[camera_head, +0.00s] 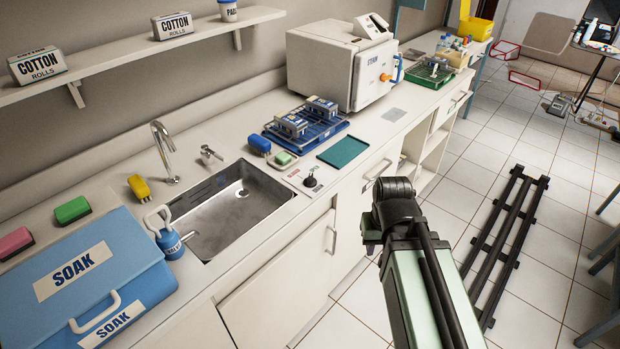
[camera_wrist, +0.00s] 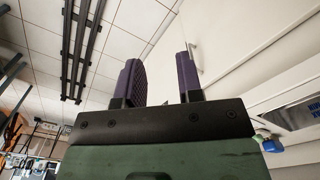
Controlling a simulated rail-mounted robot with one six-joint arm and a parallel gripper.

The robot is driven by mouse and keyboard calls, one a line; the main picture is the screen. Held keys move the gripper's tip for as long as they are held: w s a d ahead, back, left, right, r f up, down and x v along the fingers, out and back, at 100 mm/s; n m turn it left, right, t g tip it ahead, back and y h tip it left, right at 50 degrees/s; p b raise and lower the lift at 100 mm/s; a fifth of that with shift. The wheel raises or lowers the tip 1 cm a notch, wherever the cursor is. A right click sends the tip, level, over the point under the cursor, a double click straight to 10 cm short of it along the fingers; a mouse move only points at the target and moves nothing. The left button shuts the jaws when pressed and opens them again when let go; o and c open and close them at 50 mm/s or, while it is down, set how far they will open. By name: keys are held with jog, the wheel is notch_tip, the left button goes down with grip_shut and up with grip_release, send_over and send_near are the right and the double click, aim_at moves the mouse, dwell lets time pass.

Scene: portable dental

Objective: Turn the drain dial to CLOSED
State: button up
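The drain dial (camera_head: 310,181) is a small black knob on a pale plate on the counter, just right of the metal sink (camera_head: 228,212). Its lettering is too small to read, so I cannot tell its setting. The dial does not show in the wrist view.
A tap (camera_head: 163,150) stands behind the sink. A blue SOAK box (camera_head: 85,275) and a blue bottle (camera_head: 168,238) are left of it. A green mat (camera_head: 343,151), a blue rack (camera_head: 325,130) and a white sterilizer (camera_head: 335,65) are beyond the dial. Black rails (camera_head: 508,235) lie on the floor.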

jog(key=shift+o, duration=0.2)
jog(key=w+a+r+n+p, duration=0.1)
jog(key=w+a+r+p, duration=0.3)
jog(key=w+r+p, duration=0.1)
jog(key=shift+w+a+r, duration=0.35)
jog(key=shift+w+r, duration=0.2)
jog(key=shift+w, duration=0.4)
jog(key=m+p, duration=0.4)
send_near(310, 176)
notch_tip(310, 176, down, 10)
jog(key=b, duration=1.1)
jog(key=shift+r, duration=0.35)
grip_shut()
